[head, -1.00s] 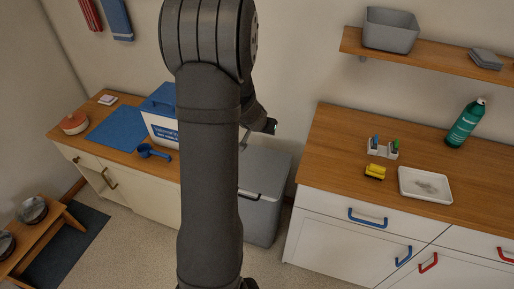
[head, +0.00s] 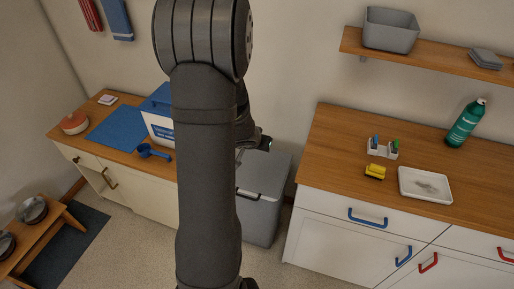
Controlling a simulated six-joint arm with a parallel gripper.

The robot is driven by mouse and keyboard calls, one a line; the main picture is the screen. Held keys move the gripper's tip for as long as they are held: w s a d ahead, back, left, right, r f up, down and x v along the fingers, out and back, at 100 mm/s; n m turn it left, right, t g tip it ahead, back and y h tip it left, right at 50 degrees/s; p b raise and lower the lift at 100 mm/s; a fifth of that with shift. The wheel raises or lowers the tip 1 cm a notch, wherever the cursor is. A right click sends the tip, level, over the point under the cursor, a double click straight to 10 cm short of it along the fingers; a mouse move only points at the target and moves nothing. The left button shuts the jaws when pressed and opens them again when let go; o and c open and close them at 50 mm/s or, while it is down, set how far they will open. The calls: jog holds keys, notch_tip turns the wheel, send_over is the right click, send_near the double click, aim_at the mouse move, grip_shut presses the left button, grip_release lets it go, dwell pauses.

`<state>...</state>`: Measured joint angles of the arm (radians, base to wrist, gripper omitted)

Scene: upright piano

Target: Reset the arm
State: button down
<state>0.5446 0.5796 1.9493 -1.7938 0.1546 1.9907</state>
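My arm stands upright in the middle of the head view and covers part of the scene. My gripper (head: 262,145) shows only in part, just right of the upright arm link, above the grey bin. Its fingers are small, dark and partly hidden, so I cannot tell whether they are open or shut. I see no object clearly held in it.
A grey lidded bin (head: 264,180) stands between the left counter (head: 150,187) and the right counter (head: 340,125). A blue and white box (head: 160,127) and a blue scoop (head: 153,152) are left of my arm. A white tray (head: 404,192) and a green bottle (head: 465,125) stand right.

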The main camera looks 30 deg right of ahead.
jog(key=shift+s+a+f, duration=0.35)
jog(key=shift+s+a, duration=0.05)
dwell(0.5)
jog(key=shift+w+d+r, duration=0.75)
jog(key=shift+w+d, duration=0.15)
jog(key=shift+w+d+r, duration=0.7)
jog(key=shift+w+d, duration=0.15)
jog(key=shift+d, duration=0.05)
